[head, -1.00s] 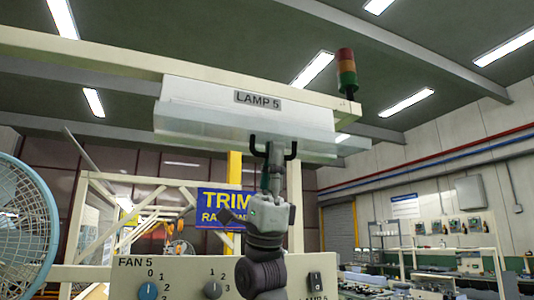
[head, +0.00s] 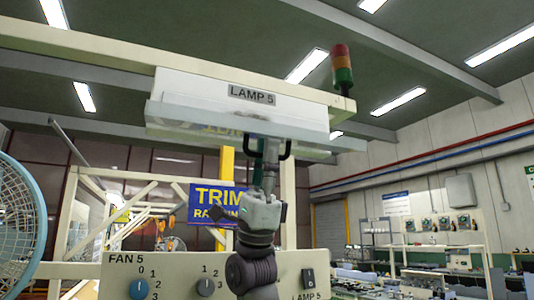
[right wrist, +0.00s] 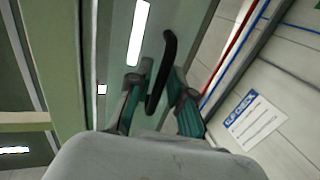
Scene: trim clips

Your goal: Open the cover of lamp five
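The lamp five fixture (head: 190,84) is a white box under a cream beam, labelled LAMP 5. Its cover (head: 185,113) is a clear pane along the lower front, tilted and showing a reflection of lettering. A black handle (head: 286,151) hangs from the cover; the right wrist view shows it as a dark bar (right wrist: 168,48). My right gripper (head: 262,164) is raised from below at the handle. My left gripper is out of view.
A control panel (head: 180,268) with FAN 5 knobs and a LAMP 5 switch stands below. A blue fan (head: 18,215) is at the left edge. A signal tower (head: 341,70) stands on the beam's right end. Open air surrounds the arm on the right.

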